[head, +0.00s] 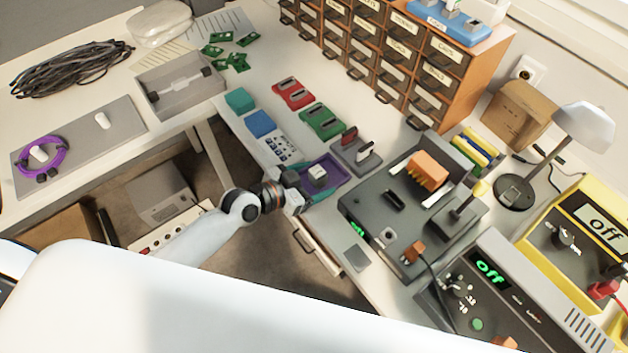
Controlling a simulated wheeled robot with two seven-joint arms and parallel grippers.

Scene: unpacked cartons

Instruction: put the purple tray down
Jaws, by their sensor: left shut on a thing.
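The purple tray (336,167) is at the front edge of the desk, with a small grey-white block (317,173) in it. My left gripper (295,190) is shut on the near left side of the tray. The fingertips are small and partly hidden, and I cannot tell whether the tray touches the desk top or is just above it. My right gripper is not in view.
A white keypad (279,149) and a blue block (259,123) lie left of the tray. A grey stand with connectors (356,155) is close on its right, before a dark test fixture (385,215). Red (293,94) and green (321,122) holders lie behind.

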